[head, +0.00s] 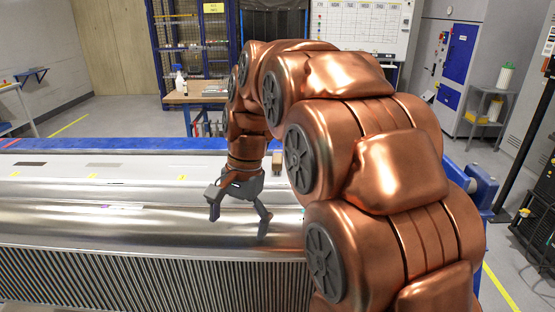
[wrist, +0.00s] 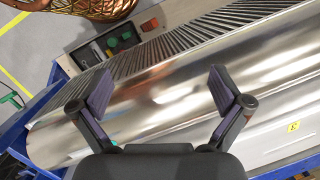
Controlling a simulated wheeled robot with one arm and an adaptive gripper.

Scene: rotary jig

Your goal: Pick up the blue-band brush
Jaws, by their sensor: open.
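I cannot make out the blue-band brush in either view; my arm covers part of the head view. My gripper (head: 239,217) hangs above the shiny curved metal surface (head: 60,209) of the jig in the head view. Its two fingers are spread wide with nothing between them. The wrist view also shows my gripper (wrist: 160,80) open and empty, with only bright reflective metal behind the gap between the fingers.
Ribbed metal (head: 150,280) runs along the jig's near side. A pale strip with yellow tags and a small brown block (head: 278,159) lies behind. A control box with green and red buttons (wrist: 125,38) shows in the wrist view. A workbench (head: 196,96) stands farther back.

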